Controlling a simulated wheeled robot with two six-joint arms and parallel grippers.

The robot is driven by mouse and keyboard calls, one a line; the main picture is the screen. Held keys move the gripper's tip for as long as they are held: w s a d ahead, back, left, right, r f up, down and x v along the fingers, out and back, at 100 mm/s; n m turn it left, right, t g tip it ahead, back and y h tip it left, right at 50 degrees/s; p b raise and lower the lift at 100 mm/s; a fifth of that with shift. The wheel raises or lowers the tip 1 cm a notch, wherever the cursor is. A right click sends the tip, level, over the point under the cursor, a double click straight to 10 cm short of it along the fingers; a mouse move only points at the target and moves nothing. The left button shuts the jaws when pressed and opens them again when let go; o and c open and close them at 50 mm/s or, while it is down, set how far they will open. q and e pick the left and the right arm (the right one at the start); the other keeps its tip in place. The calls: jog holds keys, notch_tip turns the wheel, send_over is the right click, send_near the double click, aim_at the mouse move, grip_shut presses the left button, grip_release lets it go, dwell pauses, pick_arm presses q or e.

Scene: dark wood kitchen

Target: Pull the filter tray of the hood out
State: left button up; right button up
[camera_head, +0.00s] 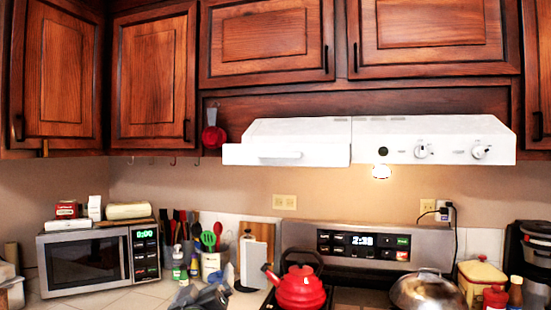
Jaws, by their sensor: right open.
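The white hood (434,144) hangs under the upper cabinets, right of the middle. Its left part is the filter tray (240,154), with a pale handle (280,154) on the front. The tray's front reaches a little left of the hood's top and looks to stand slightly forward of the knob panel. My right gripper (200,293) is open at the bottom edge of the view, over the counter, well below the tray and apart from it. It is small and partly cut off. My left gripper is not in view.
A red kettle (299,289) and a lidded pan (426,289) stand on the stove below the hood. A microwave (86,263), utensils and bottles crowd the counter at left. A red utensil (213,137) hangs just left of the hood. The space before the tray is clear.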

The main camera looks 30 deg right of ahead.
jog(key=s+d+r+m+h, duration=0.1)
jog(key=s+r+m+h, duration=0.15)
jog(key=s+r, duration=0.4)
jog(key=s+r+m+h, duration=0.2)
jog(key=s+r+m, duration=0.1)
jog(key=r, duration=0.6)
jog(key=m+g+h, duration=0.2)
jog(key=m+h, duration=0.2)
send_near(278, 156)
jog(key=shift+g+y, duration=0.3)
jog(key=shift+y, duration=0.05)
jog(key=p+x, duration=0.4)
jog(key=r+p+x, duration=0.1)
jog(key=p+x, duration=0.2)
jog(key=p, duration=0.1)
jog(key=shift+d+r, duration=0.15)
jog(key=shift+w+d+r, duration=0.15)
jog(key=shift+w+d, duration=0.3)
jog(key=shift+w, duration=0.05)
